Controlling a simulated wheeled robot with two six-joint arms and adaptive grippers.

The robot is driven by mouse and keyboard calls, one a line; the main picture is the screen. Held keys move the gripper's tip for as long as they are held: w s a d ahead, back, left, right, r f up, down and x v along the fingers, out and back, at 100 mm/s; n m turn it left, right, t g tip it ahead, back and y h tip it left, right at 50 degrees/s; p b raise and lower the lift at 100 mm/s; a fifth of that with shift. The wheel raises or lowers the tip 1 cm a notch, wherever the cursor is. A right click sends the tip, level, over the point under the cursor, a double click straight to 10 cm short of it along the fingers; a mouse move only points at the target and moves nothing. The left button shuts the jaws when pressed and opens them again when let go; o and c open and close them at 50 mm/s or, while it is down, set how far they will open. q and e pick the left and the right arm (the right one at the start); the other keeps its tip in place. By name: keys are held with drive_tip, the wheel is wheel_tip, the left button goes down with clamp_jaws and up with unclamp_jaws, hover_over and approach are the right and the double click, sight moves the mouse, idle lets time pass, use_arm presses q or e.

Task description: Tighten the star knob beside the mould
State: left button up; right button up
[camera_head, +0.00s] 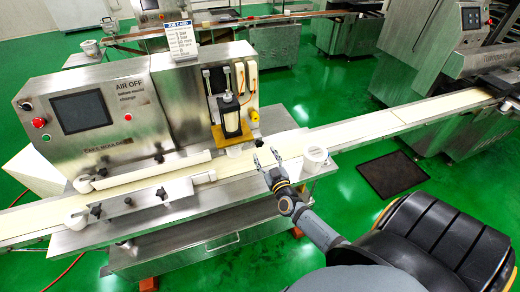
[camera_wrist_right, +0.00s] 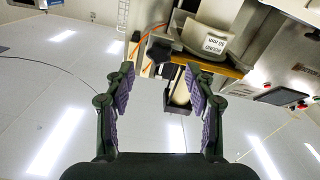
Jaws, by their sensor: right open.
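The mould (camera_wrist_right: 188,38), a pale rounded part labelled "ROUND 50 mm", shows at the top of the right wrist view. A dark knob (camera_wrist_right: 160,47) sits just left of it, past my fingertips; its lobes are hard to make out. In the head view the pale mould (camera_head: 233,150) sits low under the press, and I cannot pick out that knob for sure. My right gripper (camera_head: 266,158) is open and empty, right of the mould above the belt's near edge. Its two fingers also show spread in the right wrist view (camera_wrist_right: 162,72). My left gripper is not in view.
The pale conveyor belt (camera_head: 350,130) runs past the machine cabinet (camera_head: 135,110). A yellow knob (camera_head: 254,115) sits beside the press. Several black knobs line the belt's near guide.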

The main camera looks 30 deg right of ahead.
sight(260, 146)
drive_tip(key=x, duration=0.4)
drive_tip(key=shift+f, duration=0.15)
drive_tip(key=shift+w+d, duration=0.1)
drive_tip(key=shift+w, duration=0.1)
clamp_jaws()
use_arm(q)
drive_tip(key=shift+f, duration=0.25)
